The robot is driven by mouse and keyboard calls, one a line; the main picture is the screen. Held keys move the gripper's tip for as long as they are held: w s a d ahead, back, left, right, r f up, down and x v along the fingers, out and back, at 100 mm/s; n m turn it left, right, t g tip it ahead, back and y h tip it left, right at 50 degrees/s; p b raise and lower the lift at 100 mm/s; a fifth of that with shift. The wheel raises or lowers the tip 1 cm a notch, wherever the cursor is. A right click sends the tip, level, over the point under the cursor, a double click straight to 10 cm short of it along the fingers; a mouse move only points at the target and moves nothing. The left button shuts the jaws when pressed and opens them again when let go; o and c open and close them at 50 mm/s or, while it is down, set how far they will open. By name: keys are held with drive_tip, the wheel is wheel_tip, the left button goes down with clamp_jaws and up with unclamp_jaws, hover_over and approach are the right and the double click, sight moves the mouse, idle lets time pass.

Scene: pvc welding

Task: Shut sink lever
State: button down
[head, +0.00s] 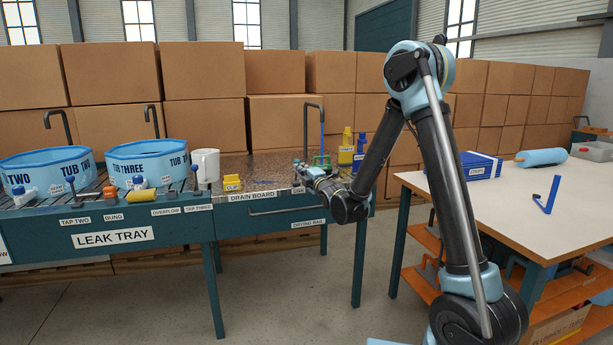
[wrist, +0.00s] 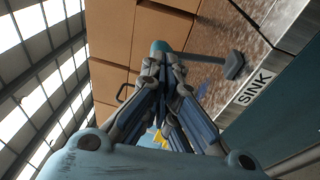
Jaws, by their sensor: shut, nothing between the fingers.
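The sink lever shows in the wrist view as a grey rod rising from a dark block base (wrist: 235,66) beside the SINK label (wrist: 255,87). Its rounded blue knob (wrist: 160,47) is at the far end of the rod. The wrist picture is turned on its side, and the lever looks roughly upright in it. My gripper (wrist: 162,62) is shut and empty, its fingertips right by the knob. I cannot tell whether they touch it. In the head view my gripper (head: 304,171) is low over the front edge of the drain board, where the lever is hard to make out.
A dark faucet (head: 314,107) rises behind my gripper. The leak tray (head: 150,237) is left; a workbench (head: 500,205) is right. Cardboard boxes (head: 205,120) wall the back.

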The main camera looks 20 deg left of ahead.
sight(298, 161)
drive_tip(key=shift+w+a, duration=0.4)
drive_tip(key=shift+r, duration=0.1)
drive_tip(key=shift+w+a+r, duration=0.45)
drive_tip(key=shift+w+r, duration=0.1)
drive_tip(key=shift+w, duration=0.2)
drive_tip(key=shift+w+a+r, duration=0.4)
drive_tip(key=shift+w+r, duration=0.15)
drive_tip(key=shift+w, duration=0.15)
